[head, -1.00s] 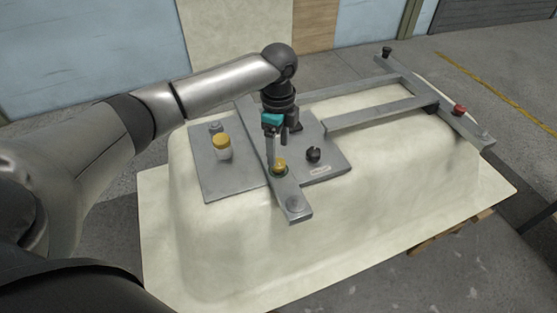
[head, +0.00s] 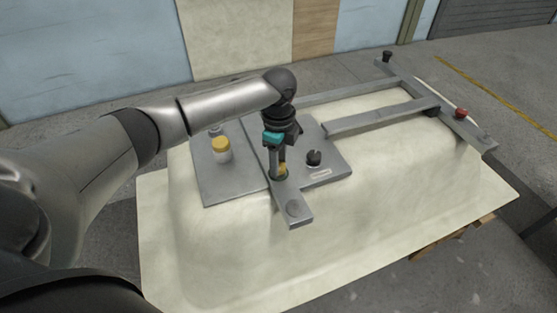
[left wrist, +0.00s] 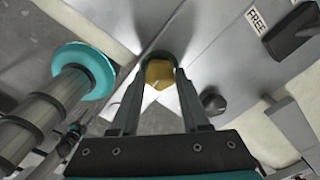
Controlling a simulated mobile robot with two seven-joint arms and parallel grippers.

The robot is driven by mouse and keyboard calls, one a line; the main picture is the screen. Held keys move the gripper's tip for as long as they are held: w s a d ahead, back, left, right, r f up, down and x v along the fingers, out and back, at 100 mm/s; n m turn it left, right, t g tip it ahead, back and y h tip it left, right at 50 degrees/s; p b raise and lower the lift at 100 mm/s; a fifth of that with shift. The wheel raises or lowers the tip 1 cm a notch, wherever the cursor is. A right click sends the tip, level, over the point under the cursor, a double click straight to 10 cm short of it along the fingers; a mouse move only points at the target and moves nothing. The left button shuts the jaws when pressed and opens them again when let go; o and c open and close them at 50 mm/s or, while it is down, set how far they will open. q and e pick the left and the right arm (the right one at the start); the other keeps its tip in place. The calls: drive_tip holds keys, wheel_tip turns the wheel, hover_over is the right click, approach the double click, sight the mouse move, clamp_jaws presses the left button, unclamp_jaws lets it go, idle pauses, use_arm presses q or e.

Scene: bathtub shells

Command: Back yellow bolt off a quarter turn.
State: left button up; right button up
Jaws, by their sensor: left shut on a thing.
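The yellow bolt (head: 283,169) sits at the near part of the grey metal bar, mostly hidden behind my fingers in the head view. In the left wrist view the yellow bolt (left wrist: 160,73) shows between the fingertips. My left gripper (head: 278,172) points down over the bar and is shut on the bolt; it also shows in the left wrist view (left wrist: 160,66). My right gripper is in neither view.
A white jar with a yellow cap (head: 221,149) stands on the grey plate (head: 215,185) left of the gripper. A black knob (head: 313,158) is on the plate to the right, by a small label (head: 321,174). A metal frame (head: 375,117) with a red knob (head: 461,113) lies farther right on the pale shell (head: 400,190).

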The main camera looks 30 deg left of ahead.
use_arm(q)
clamp_jaws()
drive_tip(key=shift+r+n+p, duration=0.15)
drive_tip(key=shift+n+p, duration=0.15)
drive_tip(key=shift+p, duration=0.4)
drive_tip(key=n+p, duration=0.7)
drive_tip(key=p, duration=0.2)
drive_tip(key=shift+p, duration=0.3)
drive_tip(key=n+p, duration=0.3)
drive_tip(key=n, duration=0.1)
drive_tip(key=shift+d+n, duration=0.1)
drive_tip(key=shift+n, duration=0.3)
drive_tip(key=shift+n+p, duration=0.65)
drive_tip(key=shift+n, duration=0.55)
drive_tip(key=shift+n+p, duration=0.5)
drive_tip(key=shift+n, duration=1)
